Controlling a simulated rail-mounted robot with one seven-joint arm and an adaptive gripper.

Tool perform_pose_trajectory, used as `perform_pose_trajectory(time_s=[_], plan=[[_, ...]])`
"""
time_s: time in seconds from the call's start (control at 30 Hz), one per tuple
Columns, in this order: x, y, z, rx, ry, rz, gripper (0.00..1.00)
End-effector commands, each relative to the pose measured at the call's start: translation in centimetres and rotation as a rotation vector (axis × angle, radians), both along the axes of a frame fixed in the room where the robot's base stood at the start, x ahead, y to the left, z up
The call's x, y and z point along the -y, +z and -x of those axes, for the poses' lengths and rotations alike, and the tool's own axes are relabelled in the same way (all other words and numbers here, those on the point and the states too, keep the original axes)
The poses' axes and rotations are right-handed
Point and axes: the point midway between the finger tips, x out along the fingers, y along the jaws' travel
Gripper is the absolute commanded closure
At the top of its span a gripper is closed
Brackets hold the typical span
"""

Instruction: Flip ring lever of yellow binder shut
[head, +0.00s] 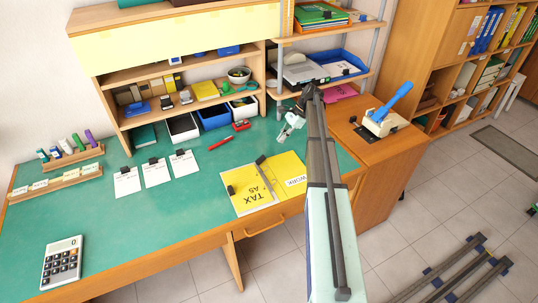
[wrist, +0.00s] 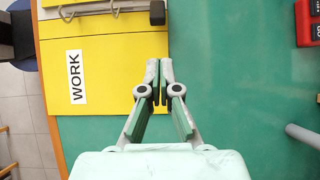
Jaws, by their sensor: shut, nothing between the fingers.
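In the head view a dark piece (head: 261,160) shows at the binder's back edge. My gripper (wrist: 160,68) is shut and empty, over the cover's edge and apart from the dark block. The head view shows my gripper (head: 284,137) behind the binder.
A red pen (head: 220,143) and a red device (head: 242,125) lie behind the binder. Three clipped papers (head: 157,172) lie to its left, and a calculator (head: 62,262) at front left. Shelves with trays (head: 214,116) stand at the back. The desk around the binder is mostly clear.

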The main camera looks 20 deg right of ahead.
Motion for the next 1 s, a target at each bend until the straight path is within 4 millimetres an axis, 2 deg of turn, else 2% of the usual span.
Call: perform_pose_trajectory(time_s=[0.27, 0.7, 1.0], plan=[[-1.3, -1.5, 0.1, -0.001, 0.002, 0.0, 1.0], [-5.1, -6.9, 0.0, -0.001, 0.002, 0.0, 1.0], [-5.8, -8.2, -0.1, 0.001, 0.002, 0.001, 1.0]])
